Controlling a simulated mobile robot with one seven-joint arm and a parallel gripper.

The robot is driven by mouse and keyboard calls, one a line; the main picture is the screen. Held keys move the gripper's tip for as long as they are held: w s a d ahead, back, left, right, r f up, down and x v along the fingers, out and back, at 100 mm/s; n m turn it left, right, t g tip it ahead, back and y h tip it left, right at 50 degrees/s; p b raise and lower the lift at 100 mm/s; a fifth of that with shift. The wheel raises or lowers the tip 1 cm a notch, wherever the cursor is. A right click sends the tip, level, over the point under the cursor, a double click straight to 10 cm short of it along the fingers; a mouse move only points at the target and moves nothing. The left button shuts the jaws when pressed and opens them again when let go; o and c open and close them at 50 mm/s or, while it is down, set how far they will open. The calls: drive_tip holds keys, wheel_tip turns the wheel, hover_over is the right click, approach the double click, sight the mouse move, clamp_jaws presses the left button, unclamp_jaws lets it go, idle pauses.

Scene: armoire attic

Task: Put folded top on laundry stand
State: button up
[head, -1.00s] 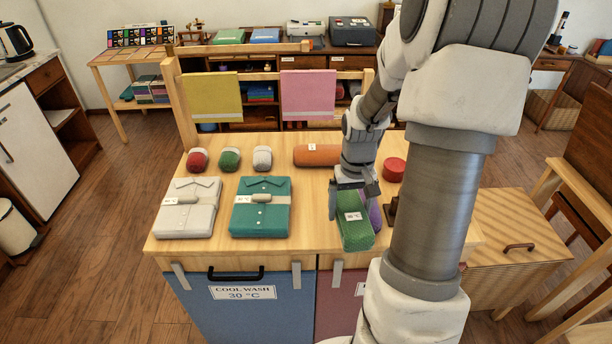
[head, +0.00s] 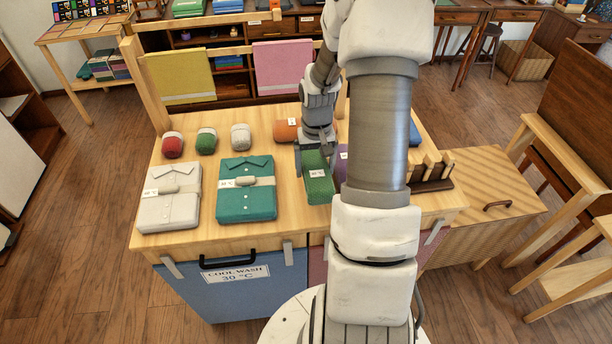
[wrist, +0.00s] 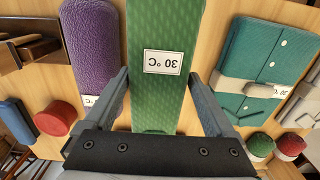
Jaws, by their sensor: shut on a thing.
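A teal folded top (head: 245,207) with a pale band lies flat on the wooden counter, left of my gripper; it also shows at right in the wrist view (wrist: 262,58). A white folded top (head: 167,212) lies left of it. My gripper (head: 314,152) is shut on a long green textured bundle (head: 319,187) with a 30 °C label. In the wrist view the green bundle (wrist: 165,105) runs between the fingers (wrist: 160,90). I cannot tell whether it is clear of the counter. My arm hides part of the counter's right side.
A purple bundle (wrist: 92,45) lies beside the green one. Red, green and white rolls (head: 206,141) sit behind the tops. A wooden rail (head: 234,82) with yellow and pink cloths stands behind. A dark slotted holder (head: 432,178) and a wooden chest (head: 480,195) are at right.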

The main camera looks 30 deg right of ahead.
sight(307, 161)
drive_tip(key=shift+w+a+f, duration=0.25)
drive_tip(key=shift+w+f, duration=0.2)
drive_tip(key=shift+w, duration=0.15)
drive_tip(key=shift+w+a+f, duration=0.2)
drive_tip(key=shift+w+f, duration=0.2)
drive_tip(key=shift+w, duration=0.2)
drive_tip(key=shift+f, duration=1.9)
drive_tip(key=shift+f+b, duration=0.2)
drive_tip(key=shift+b, duration=0.1)
drive_tip(key=o, duration=1.2)
wheel_tip(307, 161, up, 12)
drive_tip(key=shift+r+p, duration=0.2)
drive_tip(key=shift+p, duration=0.35)
